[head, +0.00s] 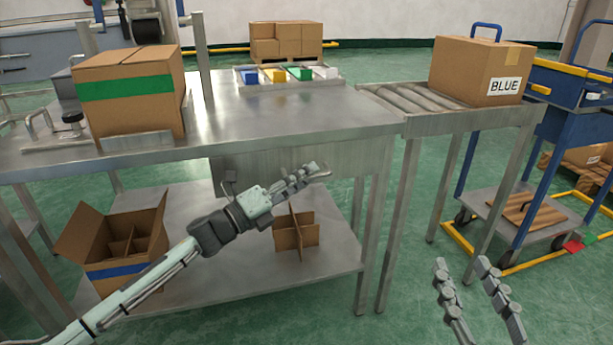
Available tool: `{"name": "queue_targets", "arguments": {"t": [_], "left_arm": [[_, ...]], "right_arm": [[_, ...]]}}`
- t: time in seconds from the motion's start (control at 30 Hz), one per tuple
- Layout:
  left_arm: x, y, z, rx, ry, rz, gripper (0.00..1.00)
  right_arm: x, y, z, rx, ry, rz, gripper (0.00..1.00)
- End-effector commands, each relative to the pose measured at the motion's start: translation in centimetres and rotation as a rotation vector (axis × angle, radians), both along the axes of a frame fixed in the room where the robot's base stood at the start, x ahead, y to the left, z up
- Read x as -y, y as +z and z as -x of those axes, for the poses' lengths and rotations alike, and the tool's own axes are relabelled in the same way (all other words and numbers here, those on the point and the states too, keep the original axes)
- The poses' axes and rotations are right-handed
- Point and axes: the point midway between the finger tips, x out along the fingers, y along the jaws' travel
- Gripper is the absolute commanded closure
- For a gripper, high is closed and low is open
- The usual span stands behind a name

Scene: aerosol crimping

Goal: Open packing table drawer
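The steel packing table (330,115) fills the middle of the head view. Its drawer (345,160) is a plain metal front under the tabletop, and it looks flush with the table edge. My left gripper (318,174) is in front of the lower part of this drawer front, fingers pointing right. Its fingers are seen nearly edge-on and lie close together. A handle cannot be told apart from the fingertips, so contact is unclear. My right gripper (461,262) is open and empty over the green floor at the lower right, well away from the drawer.
A green-striped carton (130,105) stands on the table at left. A tray of coloured items (290,76) is at the back. The lower shelf (325,262) holds an open box (125,245) and a cardboard divider (296,232). A roller conveyor (405,97) with a BLUE carton (475,70) adjoins at right.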

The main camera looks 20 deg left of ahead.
Motion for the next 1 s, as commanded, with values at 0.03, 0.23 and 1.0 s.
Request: {"name": "queue_targets", "arguments": {"t": [0.03, 0.23, 1.0], "left_arm": [[0.18, 0.1, -0.22, 0.001, -0.001, 0.0, 0.68], [0.32, 0.12, -0.39, 0.0, -0.001, 0.001, 0.68], [0.29, 0.11, -0.34, -0.001, 0.0, 0.001, 1.0]], "right_arm": [[0.02, -0.07, -0.01, -0.003, 0.0, 0.002, 0.6], [0.04, -0.12, -0.03, -0.004, -0.001, 0.002, 0.6], [0.05, -0.09, -0.03, -0.003, -0.001, 0.003, 0.6]]}}
